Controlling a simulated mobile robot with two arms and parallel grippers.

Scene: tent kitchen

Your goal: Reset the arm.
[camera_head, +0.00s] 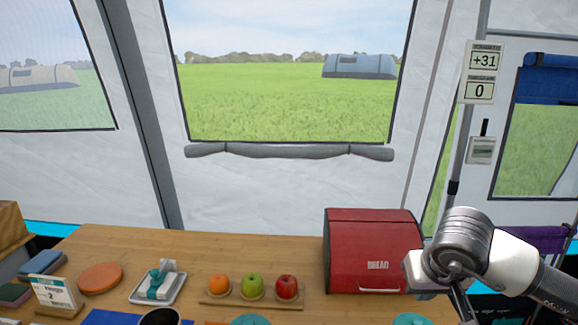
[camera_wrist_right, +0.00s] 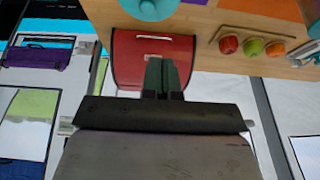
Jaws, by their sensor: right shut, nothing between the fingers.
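My right arm enters the head view from the right, its silver wrist in front of the right side of the red bread box (camera_head: 372,240). In the right wrist view, my right gripper (camera_wrist_right: 162,62) shows as two dark fingers shut together with nothing between them. The fingers overlap the bread box (camera_wrist_right: 128,58) in that view; I cannot tell how far apart they are. The bread box is closed, with a light handle low on its front. My left gripper is in neither view.
The wooden table (camera_head: 210,243) holds a wooden tray (camera_head: 235,299) with an orange, a green apple and a red apple. Left of it are a small tray (camera_head: 140,297) with a teal-tied bundle, an orange round mat (camera_head: 100,277) and a card (camera_head: 52,290). Tent walls stand behind.

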